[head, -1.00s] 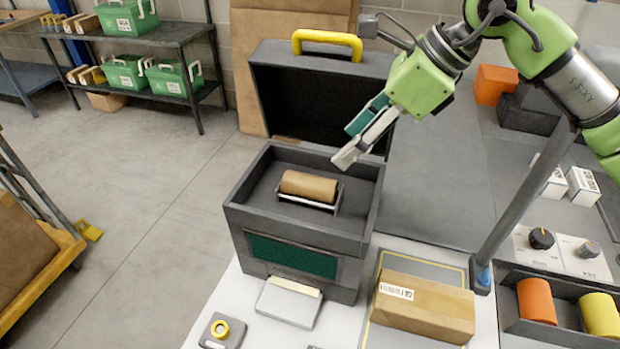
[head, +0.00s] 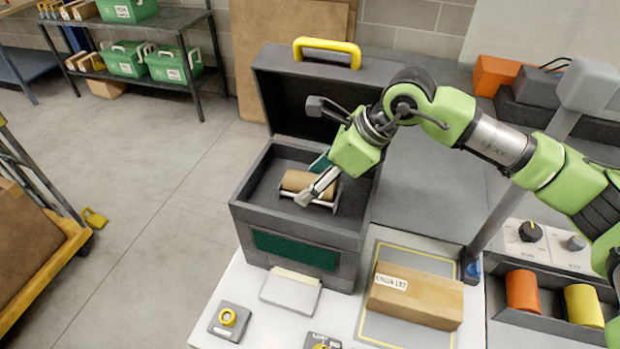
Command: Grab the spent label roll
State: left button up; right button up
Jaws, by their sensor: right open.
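The spent label roll is a brown cylinder (head: 294,181) lying in a metal holder inside the open dark grey label printer (head: 300,226). The printer's lid with a yellow handle stands open behind it. My right gripper (head: 313,188) is open, with its fingers down inside the printer at the right end of the roll. The fingers and green gripper body hide part of the roll and holder. I cannot tell whether the fingers touch the roll. My left gripper is not in view.
A cardboard box (head: 415,295) lies on the yellow-lined mat right of the printer. An orange roll (head: 522,291) and a yellow roll (head: 583,306) stand in a dark tray at the right. A grey post (head: 500,205) rises between box and tray.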

jog(key=c, duration=1.1)
jog(key=shift+r, duration=0.1)
